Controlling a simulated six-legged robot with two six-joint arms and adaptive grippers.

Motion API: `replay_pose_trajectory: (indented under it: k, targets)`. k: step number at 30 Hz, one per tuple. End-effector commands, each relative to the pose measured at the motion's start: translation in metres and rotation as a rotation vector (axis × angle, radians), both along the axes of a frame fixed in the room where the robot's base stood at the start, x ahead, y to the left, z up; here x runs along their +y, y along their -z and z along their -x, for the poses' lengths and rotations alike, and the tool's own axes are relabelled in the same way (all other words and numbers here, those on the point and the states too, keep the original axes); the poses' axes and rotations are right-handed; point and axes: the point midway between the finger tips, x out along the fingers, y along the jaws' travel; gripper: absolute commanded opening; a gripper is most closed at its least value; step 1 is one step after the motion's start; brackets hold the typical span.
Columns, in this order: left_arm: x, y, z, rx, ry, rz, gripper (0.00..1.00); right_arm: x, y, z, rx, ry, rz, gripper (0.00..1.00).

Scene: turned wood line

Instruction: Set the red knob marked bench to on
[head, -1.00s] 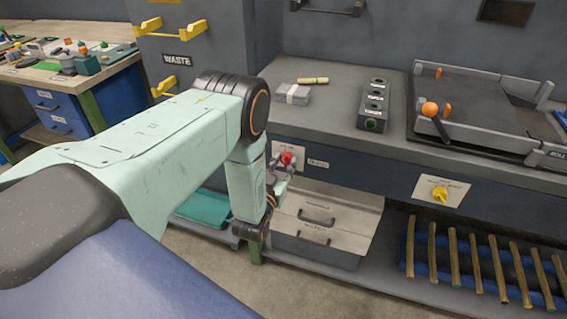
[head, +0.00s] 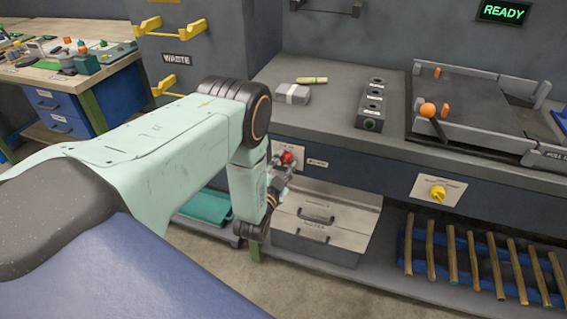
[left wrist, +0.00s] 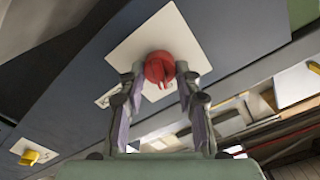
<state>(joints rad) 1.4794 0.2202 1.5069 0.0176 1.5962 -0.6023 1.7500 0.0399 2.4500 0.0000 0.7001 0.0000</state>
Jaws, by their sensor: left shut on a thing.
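The red knob (head: 287,157) sits on a pale plate on the front of the grey workbench. It also shows in the left wrist view (left wrist: 158,67), between my fingertips, with its plate (left wrist: 185,35) around it. My left gripper (head: 280,170) is shut on the knob, one finger at each side; it shows large in the left wrist view (left wrist: 159,78). The lettering on the knob's plate is too small or hidden to read. A display (head: 503,12) at the top right is lit with green READY. My right gripper is not in view.
A yellow knob (head: 437,192) is on another plate to the right. On the bench top (head: 330,110) stand a dark block (head: 371,105) and a tray with an orange ball.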

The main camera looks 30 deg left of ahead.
Motion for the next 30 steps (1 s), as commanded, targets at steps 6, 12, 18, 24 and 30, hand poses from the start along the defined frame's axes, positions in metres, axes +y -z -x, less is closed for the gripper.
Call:
replay_pose_trajectory:
  k: [6,12,18,24,30]
  targets:
    - [-0.0007,0.0006,0.0008,0.004,0.002,-0.010,0.01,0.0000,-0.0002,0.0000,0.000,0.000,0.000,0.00]
    - [-0.0009,0.0007,0.0007,0.004,0.002,-0.010,0.01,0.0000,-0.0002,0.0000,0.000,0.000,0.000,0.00]
    - [-0.0008,0.0007,0.0005,0.003,0.002,-0.009,0.46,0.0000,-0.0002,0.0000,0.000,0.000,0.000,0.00]
    - [-0.0005,0.0003,0.0002,0.003,0.002,-0.009,0.56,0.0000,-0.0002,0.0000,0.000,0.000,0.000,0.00]
    - [-0.0006,0.0003,0.0006,0.003,0.001,-0.009,0.56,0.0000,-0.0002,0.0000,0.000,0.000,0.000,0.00]
